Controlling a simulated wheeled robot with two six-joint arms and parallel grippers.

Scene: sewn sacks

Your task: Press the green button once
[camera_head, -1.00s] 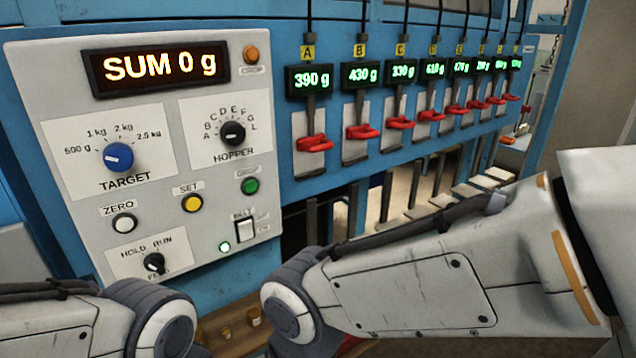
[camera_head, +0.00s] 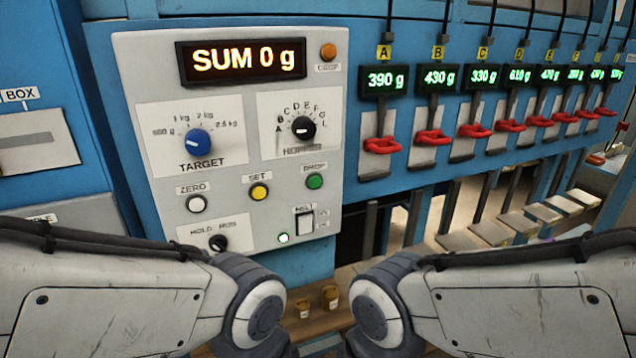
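The green button (camera_head: 315,181) sits on the right side of the grey control panel (camera_head: 130,110), under a label that reads DROP. Nothing touches it or covers it. A yellow button (camera_head: 259,192) labelled SET and a white button (camera_head: 196,203) labelled ZERO are to its left. The panel display (camera_head: 242,61) reads SUM 0 g. Both my arms show at the bottom of the view, below the panel, but both grippers are outside the picture.
Red levers (camera_head: 381,145) under weight displays line the right. Small brown objects (camera_head: 330,297) lie on a shelf below, between my arms.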

